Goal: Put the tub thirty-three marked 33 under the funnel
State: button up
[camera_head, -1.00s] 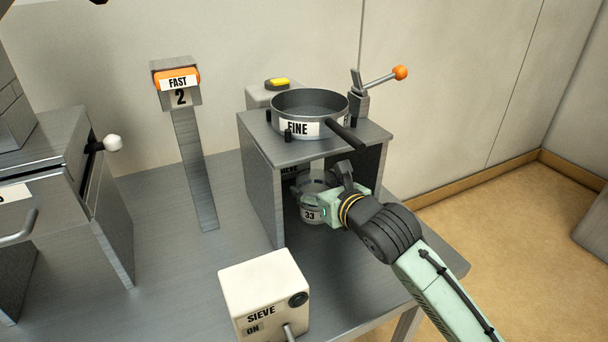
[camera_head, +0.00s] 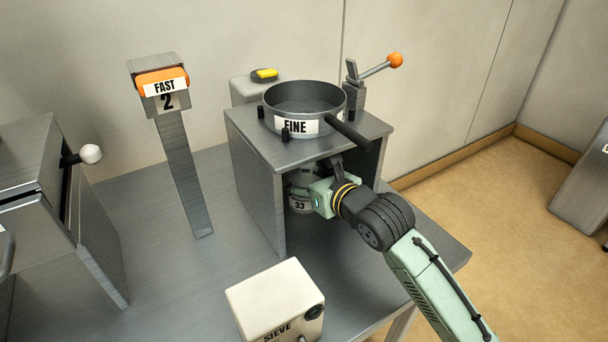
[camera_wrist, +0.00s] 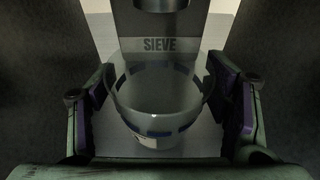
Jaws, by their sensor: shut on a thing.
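The tub (camera_head: 300,206), a round, partly see-through vessel with a white label 33, is upright inside the metal stand, beneath the sieve pan marked FINE (camera_head: 305,108). My gripper (camera_head: 316,190) reaches in from the front right and is shut on the tub. In the wrist view the tub (camera_wrist: 155,122) sits between the two purple-padded fingers (camera_wrist: 160,102). A short dark spout (camera_wrist: 160,5) shows at the top edge, beyond and above the tub; it may be the funnel's end. Whether the tub touches the floor is unclear.
The stand's side wall (camera_head: 256,190) and top plate (camera_head: 360,133) enclose the tub closely. A SIEVE plate (camera_wrist: 160,44) is at the back. A cream SIEVE switch box (camera_head: 275,300) stands in front. A FAST 2 post (camera_head: 185,170) is at left.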

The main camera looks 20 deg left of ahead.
jog(key=shift+f+b, duration=0.25)
jog(key=shift+b, duration=0.15)
jog(key=o, duration=1.1)
jog(key=shift+r+p, duration=0.45)
jog(key=shift+p, duration=0.25)
jog(key=b+v, duration=0.3)
jog(key=v, duration=0.8)
jog(key=shift+s+d+b, duration=0.25)
jog(key=shift+d+b, duration=0.1)
jog(key=shift+b, duration=0.05)
